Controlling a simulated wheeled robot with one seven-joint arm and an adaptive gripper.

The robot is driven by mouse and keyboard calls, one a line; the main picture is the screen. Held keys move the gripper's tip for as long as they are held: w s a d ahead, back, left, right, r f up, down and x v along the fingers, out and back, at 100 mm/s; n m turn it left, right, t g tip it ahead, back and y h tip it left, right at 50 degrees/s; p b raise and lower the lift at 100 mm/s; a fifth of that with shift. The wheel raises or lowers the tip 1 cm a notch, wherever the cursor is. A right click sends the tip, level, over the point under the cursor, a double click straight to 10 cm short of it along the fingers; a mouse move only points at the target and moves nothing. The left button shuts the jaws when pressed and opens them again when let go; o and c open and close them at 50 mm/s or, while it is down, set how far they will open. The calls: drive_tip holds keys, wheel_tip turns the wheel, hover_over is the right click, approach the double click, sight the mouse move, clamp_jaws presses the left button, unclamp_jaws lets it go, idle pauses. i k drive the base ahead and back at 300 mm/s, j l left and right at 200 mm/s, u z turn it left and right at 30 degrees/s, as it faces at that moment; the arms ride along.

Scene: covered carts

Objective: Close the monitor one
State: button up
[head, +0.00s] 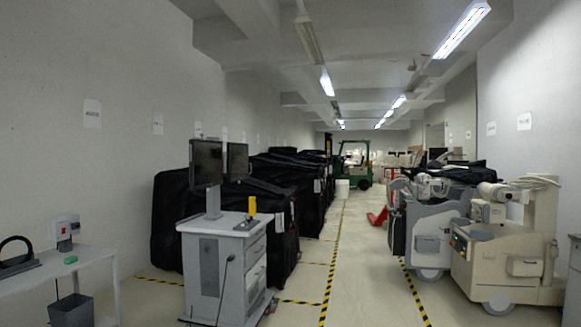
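A grey-white cart (203,262) stands left of centre in the head view. A dark monitor (206,163) stands upright on a post on its top. A second dark monitor (237,161) shows just behind and to the right of the first. The cart's right side has several drawer fronts (255,262) seen at a steep angle; I cannot tell whether any stands a little open. A yellow object (252,206) stands on the cart's top right edge. A dark cable hangs down the cart's front. My gripper is not in view.
A white table (92,257) with a green item and a black looped object stands at left, a dark bin (71,311) by it. Black covered carts (170,225) line the left wall. Beige machines (505,265) stand at right. The taped aisle (350,270) between is clear.

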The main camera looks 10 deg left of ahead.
sight(205, 156)
drive_tip(key=u, duration=0.9)
drive_tip(key=i+j+u, duration=0.1)
drive_tip(key=i+u, duration=0.4)
drive_tip(key=i, duration=3.55)
drive_tip(key=i+z, duration=0.35)
drive_tip(key=i+j+z, duration=0.25)
drive_tip(key=i+z, duration=0.15)
drive_tip(key=i, duration=0.15)
